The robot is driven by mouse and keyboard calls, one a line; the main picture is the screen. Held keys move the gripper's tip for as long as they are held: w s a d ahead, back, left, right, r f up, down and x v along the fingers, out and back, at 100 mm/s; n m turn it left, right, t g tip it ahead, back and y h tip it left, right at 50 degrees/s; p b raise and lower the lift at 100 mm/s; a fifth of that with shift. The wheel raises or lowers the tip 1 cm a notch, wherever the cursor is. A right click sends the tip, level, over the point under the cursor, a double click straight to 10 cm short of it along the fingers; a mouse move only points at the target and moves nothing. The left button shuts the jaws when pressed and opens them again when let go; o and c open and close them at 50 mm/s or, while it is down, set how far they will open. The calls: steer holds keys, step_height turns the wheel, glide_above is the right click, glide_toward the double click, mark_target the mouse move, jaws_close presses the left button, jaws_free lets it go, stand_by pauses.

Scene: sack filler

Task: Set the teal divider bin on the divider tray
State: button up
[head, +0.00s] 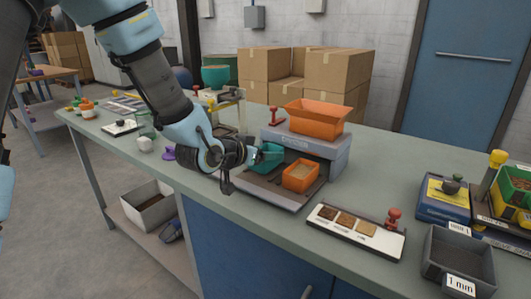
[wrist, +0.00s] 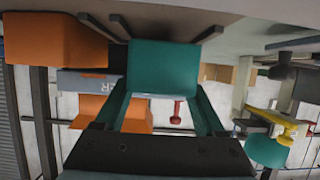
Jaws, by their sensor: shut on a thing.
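The teal divider bin (head: 270,153) is between the fingers of my gripper (head: 256,156) at the left side of the grey divider. In the wrist view the teal bin (wrist: 163,67) fills the space between the two teal-edged fingers (wrist: 163,100), which are shut on it. The divider tray (head: 262,189) is the dark, low shelf at the front of the divider. The bin is over or at the tray's left part; I cannot tell whether it touches. My wrist hides part of the bin and the tray's left end.
An orange bin (head: 300,176) stands on the tray right of the teal bin; it also shows in the wrist view (wrist: 55,40). An orange hopper (head: 315,116) tops the divider. A sample board (head: 356,232) with a red-knobbed stamp (head: 393,217) lies in front right.

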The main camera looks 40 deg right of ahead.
steer(key=shift+f+b, duration=0.75)
steer(key=shift+b, duration=0.25)
stand_by(1.1)
stand_by(0.3)
steer(key=o, duration=1.3)
steer(key=shift+r, duration=0.1)
step_height(320, 180, up, 8)
steer(key=p, duration=0.5)
steer(key=shift+p, duration=0.3)
